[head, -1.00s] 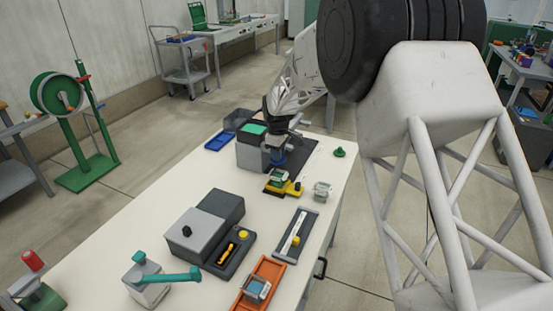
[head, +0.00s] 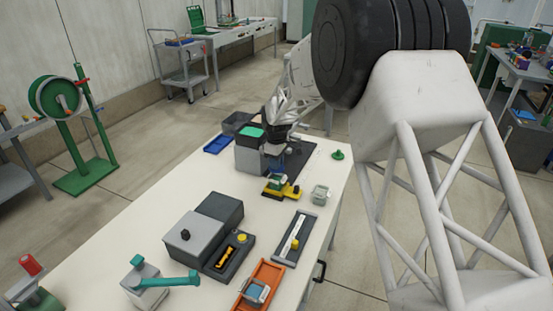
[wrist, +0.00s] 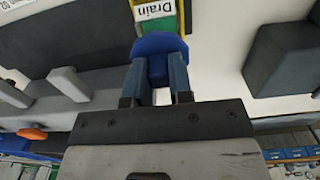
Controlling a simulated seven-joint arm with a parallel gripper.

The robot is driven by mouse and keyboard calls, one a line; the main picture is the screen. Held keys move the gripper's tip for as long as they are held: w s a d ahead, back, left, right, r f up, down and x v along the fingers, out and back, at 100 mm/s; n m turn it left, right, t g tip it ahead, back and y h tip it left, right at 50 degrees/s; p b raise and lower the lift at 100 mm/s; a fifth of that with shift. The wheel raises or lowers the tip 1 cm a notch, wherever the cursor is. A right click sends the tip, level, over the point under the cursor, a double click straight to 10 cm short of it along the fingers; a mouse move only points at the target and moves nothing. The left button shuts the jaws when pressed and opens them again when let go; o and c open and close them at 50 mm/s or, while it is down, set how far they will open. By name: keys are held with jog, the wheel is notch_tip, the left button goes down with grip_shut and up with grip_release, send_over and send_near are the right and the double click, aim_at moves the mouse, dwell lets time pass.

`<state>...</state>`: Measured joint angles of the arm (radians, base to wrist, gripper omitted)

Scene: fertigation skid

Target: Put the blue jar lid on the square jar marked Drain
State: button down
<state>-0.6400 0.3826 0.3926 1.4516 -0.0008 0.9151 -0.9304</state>
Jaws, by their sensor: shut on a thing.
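My gripper (wrist: 158,78) is shut on the blue jar lid (wrist: 159,47), which sits between the two fingers in the wrist view. Just beyond the lid is the label reading Drain (wrist: 155,11), with green and yellow parts around it. In the head view, my gripper (head: 274,150) is near the dark block with the green top, above and behind a greenish jar (head: 277,182) in a yellow holder. This looks like the Drain jar, but its label is not readable there. The lid partly hides the jar in the wrist view, so I cannot tell whether they touch.
A pale jar (head: 320,194) stands right of the yellow holder (head: 291,192). A blue tray (head: 218,144), a grey slide fixture (head: 295,238) and an orange tray (head: 272,272) share the white table.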

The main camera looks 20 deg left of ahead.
jog(key=shift+f, duration=1.4)
jog(key=c, duration=0.9)
grip_release()
jog(key=shift+c, duration=0.2)
jog(key=shift+r, duration=0.1)
jog(key=shift+r, duration=3.4)
